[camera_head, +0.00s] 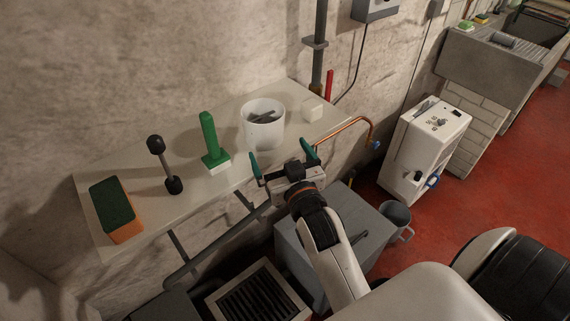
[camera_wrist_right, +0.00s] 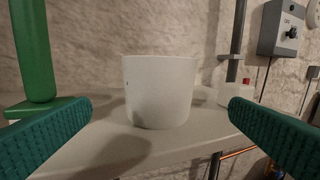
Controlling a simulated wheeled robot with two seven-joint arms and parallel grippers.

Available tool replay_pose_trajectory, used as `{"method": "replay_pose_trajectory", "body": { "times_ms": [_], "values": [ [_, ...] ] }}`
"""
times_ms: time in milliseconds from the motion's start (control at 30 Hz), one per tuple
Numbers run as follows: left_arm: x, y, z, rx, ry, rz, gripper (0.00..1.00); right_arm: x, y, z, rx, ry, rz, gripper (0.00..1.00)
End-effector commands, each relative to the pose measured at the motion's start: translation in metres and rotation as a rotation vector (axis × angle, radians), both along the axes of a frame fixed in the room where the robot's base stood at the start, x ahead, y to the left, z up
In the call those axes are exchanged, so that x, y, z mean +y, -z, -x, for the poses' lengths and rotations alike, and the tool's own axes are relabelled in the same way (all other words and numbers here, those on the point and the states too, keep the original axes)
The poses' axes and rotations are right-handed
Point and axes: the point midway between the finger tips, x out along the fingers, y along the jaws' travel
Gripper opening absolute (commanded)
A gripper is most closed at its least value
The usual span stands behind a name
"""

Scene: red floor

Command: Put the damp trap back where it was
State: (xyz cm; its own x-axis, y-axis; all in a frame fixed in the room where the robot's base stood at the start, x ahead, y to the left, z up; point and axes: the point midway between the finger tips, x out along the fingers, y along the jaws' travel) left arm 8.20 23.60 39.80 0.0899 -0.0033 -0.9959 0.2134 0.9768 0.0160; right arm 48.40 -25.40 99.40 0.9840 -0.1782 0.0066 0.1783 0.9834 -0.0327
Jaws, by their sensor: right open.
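A white round tub (camera_head: 264,135), which I take to be the damp trap, stands upright on the pale wall shelf (camera_head: 95,180), with dark grey pieces showing inside its open top. My right gripper (camera_head: 281,153) is open and empty at the shelf's front edge, its green-padded fingers pointing toward the tub. In the right wrist view the tub (camera_wrist_right: 158,92) stands upright beyond and between the fingertips, apart from both. My left gripper is not in view.
A green upright tool (camera_head: 211,145) stands left of the tub, with a black dumbbell-like object (camera_head: 164,163) and a green-orange sponge (camera_head: 116,212) farther left. A small white block (camera_head: 313,108) sits to its right. A copper pipe (camera_head: 345,125) and a white machine (camera_head: 425,145) are farther right.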

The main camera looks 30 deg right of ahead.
Motion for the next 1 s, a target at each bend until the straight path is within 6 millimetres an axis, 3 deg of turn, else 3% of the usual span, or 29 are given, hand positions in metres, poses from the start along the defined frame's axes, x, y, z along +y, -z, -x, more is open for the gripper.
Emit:
{"method": "replay_pose_trajectory", "body": {
  "times_ms": [100, 233, 800, 900, 1000],
  "values": [
    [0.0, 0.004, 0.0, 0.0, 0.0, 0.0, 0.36, 0.003, 0.002, 0.017, 0.001, 0.0, -0.001, 1.0],
    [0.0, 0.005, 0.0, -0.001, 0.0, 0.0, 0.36, 0.005, 0.0, 0.026, -0.001, 0.0, -0.001, 1.0],
    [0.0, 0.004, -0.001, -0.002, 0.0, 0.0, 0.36, 0.005, 0.0, 0.028, 0.001, 0.0, 0.0, 1.0],
    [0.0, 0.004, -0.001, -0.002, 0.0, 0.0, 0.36, 0.006, 0.009, 0.03, 0.044, -0.005, -0.005, 1.0],
    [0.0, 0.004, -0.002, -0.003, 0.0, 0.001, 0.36, 0.01, 0.033, 0.04, 0.174, -0.021, -0.017, 1.0]
  ]
}}
